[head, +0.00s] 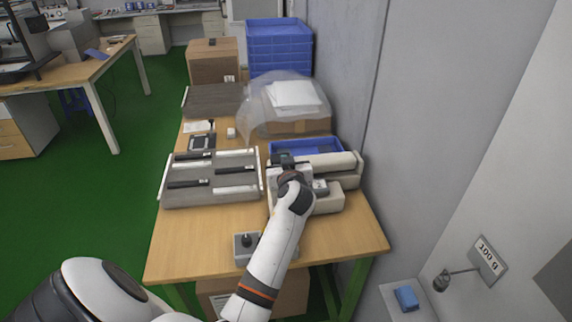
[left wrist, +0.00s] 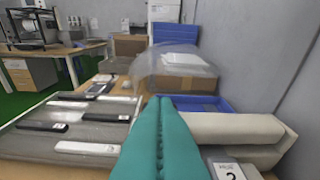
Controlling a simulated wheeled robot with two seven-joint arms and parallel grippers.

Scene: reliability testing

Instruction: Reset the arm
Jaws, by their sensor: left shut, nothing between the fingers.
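My left arm (head: 279,240) comes in from the bottom left and reaches over the wooden table (head: 195,240). My left gripper (head: 284,158) hangs over the cream-coloured device (head: 328,200), near the front edge of the blue tray (head: 322,147). In the left wrist view its teal fingers (left wrist: 159,100) are pressed together with nothing between them. They point toward the blue tray (left wrist: 213,103), with the cream device (left wrist: 235,128) to their right. Whether the fingers touch anything below is hidden. My right gripper is not in view.
A grey rack (head: 212,196) with black and white bars stands left of the arm. A small box with a black knob (head: 246,249) is near the front edge. Blue crates (head: 279,48), a cardboard box (head: 212,64) and a plastic bag (head: 262,105) are behind. A wall (head: 425,100) bounds the right.

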